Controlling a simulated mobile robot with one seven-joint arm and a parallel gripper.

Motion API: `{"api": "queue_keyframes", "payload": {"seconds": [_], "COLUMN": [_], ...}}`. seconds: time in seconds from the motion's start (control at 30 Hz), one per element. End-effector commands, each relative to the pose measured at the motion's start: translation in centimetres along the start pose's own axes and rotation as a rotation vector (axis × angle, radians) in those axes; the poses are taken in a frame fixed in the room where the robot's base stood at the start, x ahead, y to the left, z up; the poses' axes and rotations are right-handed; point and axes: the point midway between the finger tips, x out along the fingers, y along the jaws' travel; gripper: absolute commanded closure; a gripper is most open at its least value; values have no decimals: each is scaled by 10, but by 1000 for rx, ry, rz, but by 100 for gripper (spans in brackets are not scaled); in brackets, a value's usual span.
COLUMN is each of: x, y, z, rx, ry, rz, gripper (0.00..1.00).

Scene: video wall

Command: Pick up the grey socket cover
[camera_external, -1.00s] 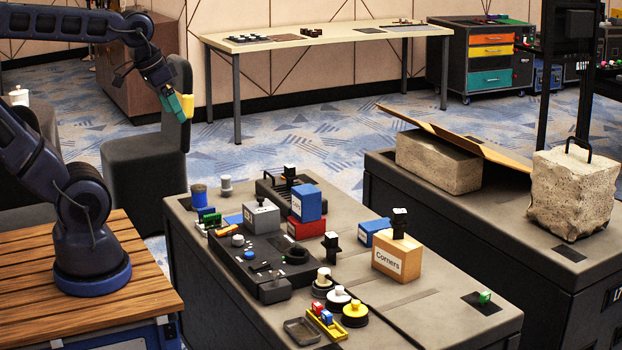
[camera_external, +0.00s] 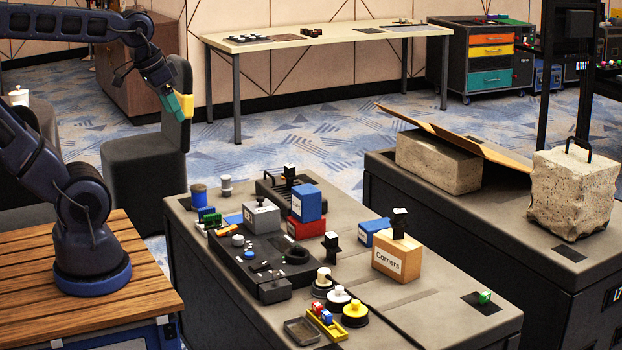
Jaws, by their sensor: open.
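My gripper (camera_external: 181,105), with one teal and one yellow fingertip, hangs high at the upper left, in front of the dark chair and well away from the workbench top. It is open and nothing shows between its fingers. I cannot tell surely which piece is the grey socket cover. Small grey round candidates are a grey cylindrical piece (camera_external: 225,184) at the back left of the workbench (camera_external: 430,290) and a grey knob-like piece (camera_external: 237,240) on the black tray (camera_external: 275,290). Both stand apart from my gripper.
A grey box (camera_external: 262,217), a blue box (camera_external: 307,203) on a red one (camera_external: 306,228), and an orange "Corners" box (camera_external: 397,258) crowd the workbench. Several round knobbed pieces and a small grey dish (camera_external: 302,331) are at its front. The workbench's right front is mostly clear.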

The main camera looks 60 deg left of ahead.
Motion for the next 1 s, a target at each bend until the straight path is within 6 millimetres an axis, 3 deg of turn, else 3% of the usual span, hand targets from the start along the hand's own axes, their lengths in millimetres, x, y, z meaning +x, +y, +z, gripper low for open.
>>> {"api": "queue_keyframes", "payload": {"seconds": [0.27,0.43,0.67,1.0], "x": [0,1,10,40], "y": [0,-5,-27,-76], "z": [0,-15,-66,-144], "rx": [0,-16,-72,-161], "ry": [0,-11,-47,-103], "rz": [0,-8,-32,-66], "gripper": [40,40,40,40]}}
